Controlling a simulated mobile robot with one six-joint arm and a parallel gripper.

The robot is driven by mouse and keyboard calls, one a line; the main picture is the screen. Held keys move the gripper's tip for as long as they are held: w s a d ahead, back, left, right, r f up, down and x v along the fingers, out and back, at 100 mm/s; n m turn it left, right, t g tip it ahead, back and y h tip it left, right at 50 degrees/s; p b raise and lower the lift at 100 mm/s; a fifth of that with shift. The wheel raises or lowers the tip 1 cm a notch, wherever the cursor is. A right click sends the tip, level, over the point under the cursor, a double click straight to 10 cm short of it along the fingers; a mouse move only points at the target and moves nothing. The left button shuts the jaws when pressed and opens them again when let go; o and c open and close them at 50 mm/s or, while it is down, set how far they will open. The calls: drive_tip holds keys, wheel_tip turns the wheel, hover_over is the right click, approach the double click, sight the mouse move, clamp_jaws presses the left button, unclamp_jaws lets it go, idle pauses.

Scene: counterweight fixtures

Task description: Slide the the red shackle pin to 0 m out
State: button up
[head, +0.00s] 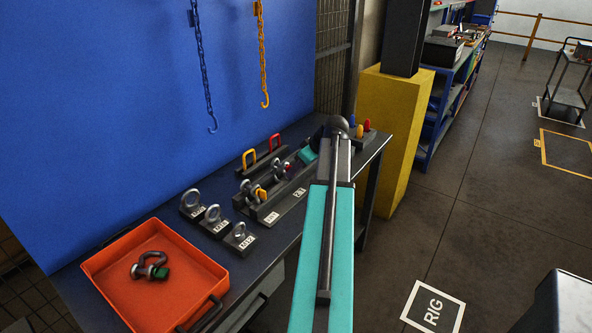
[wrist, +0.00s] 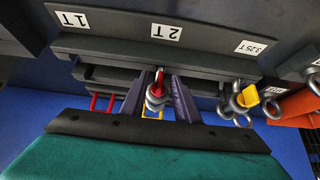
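The red shackle pin (wrist: 159,77) shows in the wrist view, in a grey shackle (wrist: 155,101) below the 2 T label. It also shows small in the head view (head: 288,166), on the dark rack at the back of the bench. My gripper (wrist: 160,80) has its two dark fingers on either side of the red pin, with narrow gaps visible, so it looks open. In the head view my teal gripper body (head: 307,155) is close beside the shackle, and its fingertips are too small to make out. I cannot tell how far out the pin sits.
A shackle with a yellow pin (wrist: 250,96) stands beside it near the 3.25 T label. Yellow (head: 250,158) and red (head: 274,142) handles stand behind the rack. Several eye bolts (head: 214,216) and an orange tray (head: 155,285) with a loose shackle are nearer.

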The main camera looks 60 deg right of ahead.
drive_tip(key=p+v, duration=0.2)
drive_tip(key=v, duration=0.4)
drive_tip(key=shift+s+r+p, duration=0.25)
drive_tip(key=shift+r+p, duration=0.05)
drive_tip(key=shift+r, duration=0.05)
idle(0.9)
